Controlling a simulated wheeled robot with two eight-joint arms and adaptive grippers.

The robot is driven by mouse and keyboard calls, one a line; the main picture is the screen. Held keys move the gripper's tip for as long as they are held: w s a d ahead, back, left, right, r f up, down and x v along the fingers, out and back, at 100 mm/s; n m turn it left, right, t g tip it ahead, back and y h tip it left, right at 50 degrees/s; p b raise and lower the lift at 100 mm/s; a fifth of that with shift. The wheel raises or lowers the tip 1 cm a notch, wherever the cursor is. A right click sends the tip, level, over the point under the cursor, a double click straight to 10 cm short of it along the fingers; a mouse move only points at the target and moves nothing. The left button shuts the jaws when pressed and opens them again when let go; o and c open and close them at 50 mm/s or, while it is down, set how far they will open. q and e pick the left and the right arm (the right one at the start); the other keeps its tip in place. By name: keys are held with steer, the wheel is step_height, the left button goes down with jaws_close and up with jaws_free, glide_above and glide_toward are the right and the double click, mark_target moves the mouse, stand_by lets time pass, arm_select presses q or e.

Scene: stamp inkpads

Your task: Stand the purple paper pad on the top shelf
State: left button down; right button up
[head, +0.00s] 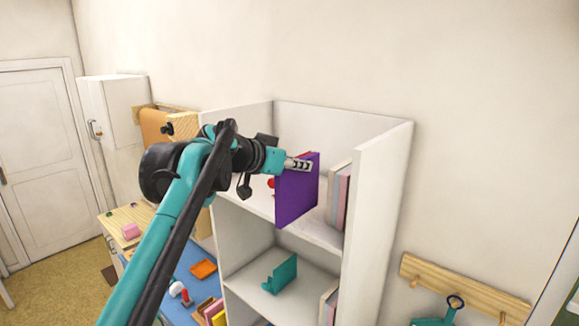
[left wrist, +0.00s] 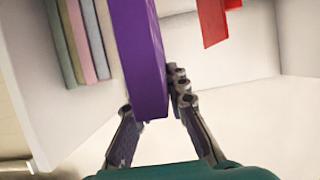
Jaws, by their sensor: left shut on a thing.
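The purple paper pad (head: 297,192) is upright in the head view, at the front of the top shelf (head: 318,232). My left gripper (head: 300,165) is shut on the pad near its upper edge. In the left wrist view the pad (left wrist: 143,60) runs between the two fingers of the left gripper (left wrist: 160,110). Whether the pad's lower edge touches the shelf board cannot be told. My right gripper is not in view.
Several upright books (head: 340,195) stand at the right of the top shelf. A red object (left wrist: 219,22) is on the pad's other side. A teal holder (head: 280,275) sits on the shelf below. An orange tray (head: 203,268) lies on the blue surface at lower left.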

mark_target(308, 156)
arm_select(q)
steer(key=shift+w+d+p, duration=0.3)
steer(key=shift+w+d, duration=0.9)
steer(key=shift+d, duration=0.05)
steer(key=w+d, duration=0.2)
steer(key=shift+w+d+f+p, duration=0.15)
steer(key=shift+w+d+p, duration=0.15)
steer(key=shift+p, duration=0.1)
steer(key=shift+r+p+x, duration=0.15)
steer(key=shift+p+x, duration=0.35)
steer(key=shift+x, duration=0.85)
steer(key=shift+r+p+x, duration=0.1)
steer(key=shift+p+x, duration=0.35)
steer(key=shift+x, duration=0.9)
steer(key=shift+w, duration=0.1)
steer(key=c, duration=1.4)
jaws_free()
